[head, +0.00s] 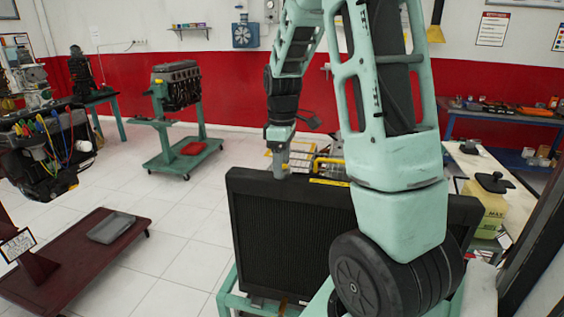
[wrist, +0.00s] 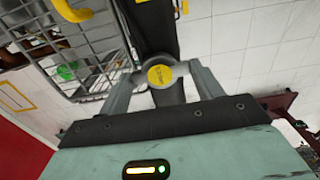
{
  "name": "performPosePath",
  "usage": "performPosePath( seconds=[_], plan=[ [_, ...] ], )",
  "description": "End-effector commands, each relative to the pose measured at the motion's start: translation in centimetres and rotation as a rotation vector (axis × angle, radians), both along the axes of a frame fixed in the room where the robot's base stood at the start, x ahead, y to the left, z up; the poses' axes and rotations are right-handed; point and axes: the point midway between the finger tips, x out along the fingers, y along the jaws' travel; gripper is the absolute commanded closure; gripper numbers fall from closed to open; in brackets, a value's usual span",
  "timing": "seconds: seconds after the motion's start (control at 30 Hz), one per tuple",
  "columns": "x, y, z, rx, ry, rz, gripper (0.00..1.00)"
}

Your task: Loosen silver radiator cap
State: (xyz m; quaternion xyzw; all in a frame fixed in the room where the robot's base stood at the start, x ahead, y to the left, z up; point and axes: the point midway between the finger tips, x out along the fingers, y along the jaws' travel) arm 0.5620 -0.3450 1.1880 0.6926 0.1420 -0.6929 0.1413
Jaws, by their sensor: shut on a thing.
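The radiator cap (wrist: 161,75), silver with a round yellow label on top, sits between my fingertips in the wrist view, on the dark top of the radiator (wrist: 152,28). My gripper (wrist: 160,78) is shut on it, one finger on each side. In the head view the black radiator (head: 285,230) stands upright in front of me on a green frame, and my gripper (head: 277,164) points down at the left part of its top edge. The cap itself cannot be made out there. Whether it has turned cannot be told.
A wire basket (wrist: 95,50) and yellow pipes (wrist: 72,10) lie close beside the radiator top. A yellow reservoir with a black cap (head: 488,205) stands at the right. A dark red trolley (head: 75,255) is at the left. The tiled floor between is clear.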

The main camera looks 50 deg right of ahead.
Motion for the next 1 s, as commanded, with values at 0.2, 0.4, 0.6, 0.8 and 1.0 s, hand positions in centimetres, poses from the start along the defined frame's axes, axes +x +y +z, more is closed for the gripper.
performPosePath(
  seconds=[0.2, 0.4, 0.6, 0.8, 1.0],
  plan=[
    [0.1, 0.0, 0.2, -0.002, -0.004, 0.007, 0.57],
    [0.1, 0.0, 0.2, -0.003, -0.005, 0.008, 0.21],
    [0.1, 0.0, 0.1, -0.002, -0.002, 0.006, 0.13],
    [0.1, 0.0, 0.5, -0.003, -0.003, 0.005, 0.13],
    [0.1, -0.1, 3.4, -0.005, -0.006, 0.005, 0.13]
  ],
)
